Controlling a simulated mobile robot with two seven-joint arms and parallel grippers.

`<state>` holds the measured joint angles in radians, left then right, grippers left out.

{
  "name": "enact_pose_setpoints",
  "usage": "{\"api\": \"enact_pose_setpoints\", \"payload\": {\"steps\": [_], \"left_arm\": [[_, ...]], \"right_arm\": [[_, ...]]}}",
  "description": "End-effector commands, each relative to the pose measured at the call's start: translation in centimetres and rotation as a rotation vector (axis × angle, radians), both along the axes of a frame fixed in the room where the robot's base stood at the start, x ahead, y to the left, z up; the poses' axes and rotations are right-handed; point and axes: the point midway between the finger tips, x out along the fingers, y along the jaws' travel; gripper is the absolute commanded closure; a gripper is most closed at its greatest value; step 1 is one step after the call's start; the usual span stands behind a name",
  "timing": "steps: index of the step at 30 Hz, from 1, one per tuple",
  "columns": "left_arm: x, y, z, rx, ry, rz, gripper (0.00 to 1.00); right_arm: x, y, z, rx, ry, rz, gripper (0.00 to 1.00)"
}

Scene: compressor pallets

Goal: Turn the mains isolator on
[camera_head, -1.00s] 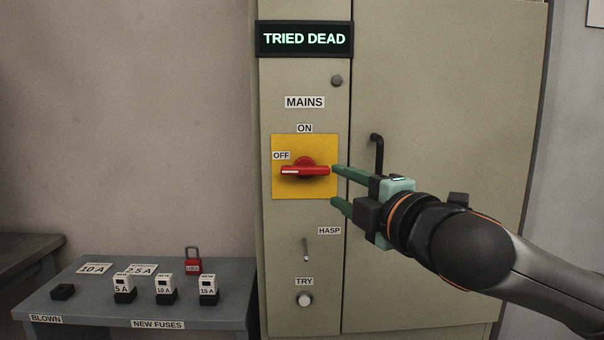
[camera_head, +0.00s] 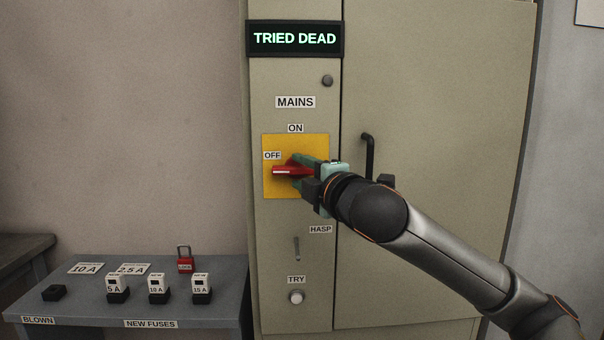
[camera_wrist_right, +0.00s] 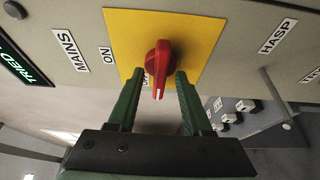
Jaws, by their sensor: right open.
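The mains isolator is a red rotary handle (camera_head: 290,171) on a yellow plate (camera_head: 270,187). The handle lies horizontal, with its white-marked end toward the OFF label. My right gripper (camera_head: 299,170) is at the handle, its green fingers above and below it. In the right wrist view the red handle (camera_wrist_right: 159,66) reaches between the two open fingertips of the right gripper (camera_wrist_right: 156,76), with a visible gap on each side. The ON label (camera_head: 295,128) is above the plate. My left gripper is not in view.
A lit sign (camera_head: 294,38) reads TRIED DEAD. The cabinet door (camera_head: 440,130) has a black handle (camera_head: 369,153). Below the isolator are a HASP lever (camera_head: 297,248) and a TRY button (camera_head: 296,297). A bench (camera_head: 70,298) at left holds fuses and a red padlock (camera_head: 185,262).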

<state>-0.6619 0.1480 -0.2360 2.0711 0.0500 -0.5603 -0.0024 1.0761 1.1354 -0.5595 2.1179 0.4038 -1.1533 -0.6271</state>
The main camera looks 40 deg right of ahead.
Motion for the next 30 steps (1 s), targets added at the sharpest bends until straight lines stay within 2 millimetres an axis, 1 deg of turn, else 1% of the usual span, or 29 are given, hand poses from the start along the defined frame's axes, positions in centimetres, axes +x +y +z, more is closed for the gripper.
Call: {"api": "enact_pose_setpoints", "payload": {"steps": [1,2,12,15,30], "left_arm": [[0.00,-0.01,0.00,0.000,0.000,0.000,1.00],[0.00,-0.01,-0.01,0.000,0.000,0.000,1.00],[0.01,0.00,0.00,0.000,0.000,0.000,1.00],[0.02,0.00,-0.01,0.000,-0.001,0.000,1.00],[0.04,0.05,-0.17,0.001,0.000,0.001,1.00]], "right_arm": [[-0.01,0.01,0.00,0.000,0.000,0.000,0.50],[-0.02,0.00,0.00,0.000,0.000,0.000,0.52],[-0.04,0.01,-0.01,0.000,0.000,0.000,0.91],[-0.04,0.01,-0.01,0.001,0.000,0.000,1.00],[-0.04,0.01,-0.11,0.010,-0.005,0.000,1.00]]}}
